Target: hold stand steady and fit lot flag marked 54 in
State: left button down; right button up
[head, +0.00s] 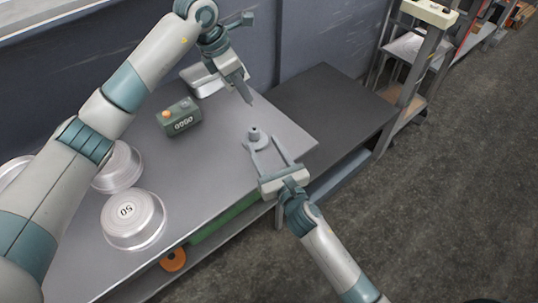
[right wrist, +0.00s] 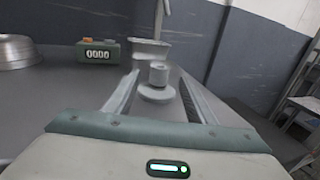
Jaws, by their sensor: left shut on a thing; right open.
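The stand (head: 254,134) is a small grey round base with a short upright post, on the bench near its right end. My right gripper (head: 262,139) is open, with its fingers reaching to either side of the stand. In the right wrist view the stand (right wrist: 157,85) sits upright between the two fingers, with no clear grip on it. My left gripper (head: 241,86) is shut on a thin grey piece, apparently the lot flag, behind and above the stand. The flag is seen nearly edge-on and its number cannot be read.
A green box with a number display (head: 180,117) stands left of the stand. A silver rectangular pan (head: 203,82) is at the back. Round silver pans, one marked 50 (head: 133,218), lie at the left. A lower dark surface (head: 325,105) adjoins the right.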

aim_at(256, 134)
jog(key=x, duration=0.8)
jog(key=shift+w+a+f, duration=0.1)
jog(key=shift+w, duration=0.1)
jog(key=shift+c, duration=0.3)
jog(key=c, duration=1.2)
pick_arm(q)
jog(key=shift+d+f+y, duration=0.4)
jog(key=shift+d+f, duration=0.05)
jog(key=shift+d, duration=0.15)
pick_arm(e)
jog(key=shift+o, duration=0.3)
pick_arm(q)
jog(key=shift+w+d+f+n+g+y, duration=0.15)
jog(key=shift+f+g+y, duration=0.1)
jog(key=shift+f+y, duration=0.25)
jog(key=shift+w+d+f+n+g+y, duration=0.15)
jog(key=shift+d+f+n+g+y, duration=0.05)
jog(key=shift+f+y, duration=0.25)
jog(key=shift+w+d+f+n+g+y, duration=0.15)
jog(key=shift+f+g+y, duration=0.1)
jog(key=shift+f+y, duration=0.25)
jog(key=shift+r, duration=0.1)
